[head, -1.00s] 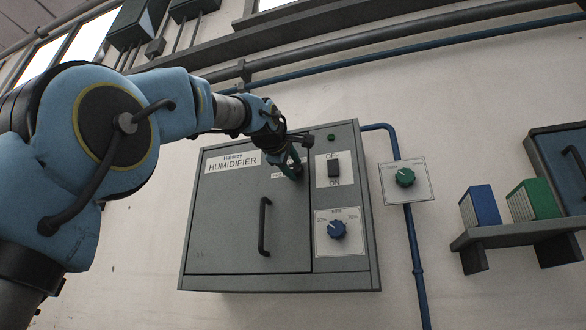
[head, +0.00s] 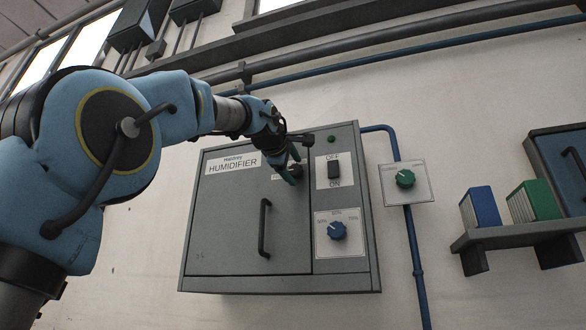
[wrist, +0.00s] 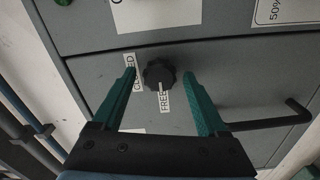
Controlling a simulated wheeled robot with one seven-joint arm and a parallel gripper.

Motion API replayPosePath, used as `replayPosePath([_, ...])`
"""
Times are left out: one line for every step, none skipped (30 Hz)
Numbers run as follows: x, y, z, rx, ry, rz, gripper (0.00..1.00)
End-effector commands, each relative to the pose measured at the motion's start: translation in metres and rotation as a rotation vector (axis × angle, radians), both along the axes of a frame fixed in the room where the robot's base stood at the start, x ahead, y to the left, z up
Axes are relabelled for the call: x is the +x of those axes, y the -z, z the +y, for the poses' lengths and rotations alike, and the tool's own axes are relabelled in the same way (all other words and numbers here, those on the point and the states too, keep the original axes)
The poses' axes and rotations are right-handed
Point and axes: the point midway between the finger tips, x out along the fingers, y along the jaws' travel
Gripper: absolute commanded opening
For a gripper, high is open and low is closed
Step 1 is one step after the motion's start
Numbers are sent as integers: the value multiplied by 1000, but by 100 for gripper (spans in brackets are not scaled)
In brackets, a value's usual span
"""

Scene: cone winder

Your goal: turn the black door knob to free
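The black door knob (wrist: 159,74) is on the grey humidifier door (head: 235,225), near its upper right corner; it also shows in the head view (head: 296,171). Labels CLOSED (wrist: 137,72) and FREE (wrist: 164,101) are beside it. A small pale mark at the knob's rim appears to point toward FREE. My gripper (wrist: 159,78) is open, with one teal finger on each side of the knob and visible gaps to both. In the head view my gripper (head: 292,165) is at the knob. The door looks shut.
A black bar handle (head: 264,228) stands out from the door below the knob. Right of the door are an OFF/ON switch (head: 334,170) and a blue dial (head: 337,230). A green knob (head: 405,179) is on a wall plate, and a shelf (head: 520,232) is farther right.

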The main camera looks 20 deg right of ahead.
Motion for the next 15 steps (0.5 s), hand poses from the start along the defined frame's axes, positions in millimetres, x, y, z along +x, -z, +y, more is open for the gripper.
replayPosePath([0,0,0,0,0,0,79])
replayPosePath([0,0,0,0,0,0,79])
replayPosePath([0,0,0,0,0,0,79])
replayPosePath([0,0,0,1,0,-1,79])
replayPosePath([0,0,0,1,0,-1,79])
replayPosePath([0,0,0,1,0,-1,79])
replayPosePath([0,0,0,1,0,-1,79])
replayPosePath([-1,0,1,0,0,-1,79])
replayPosePath([-2,0,2,0,0,-1,79])
replayPosePath([-4,1,4,0,0,-1,79])
replayPosePath([-6,1,6,-1,0,-2,79])
replayPosePath([-10,2,9,-1,0,-2,79])
replayPosePath([-13,2,12,-1,0,-2,79])
replayPosePath([-17,3,16,-1,1,-3,79])
replayPosePath([-23,3,21,-2,1,-4,79])
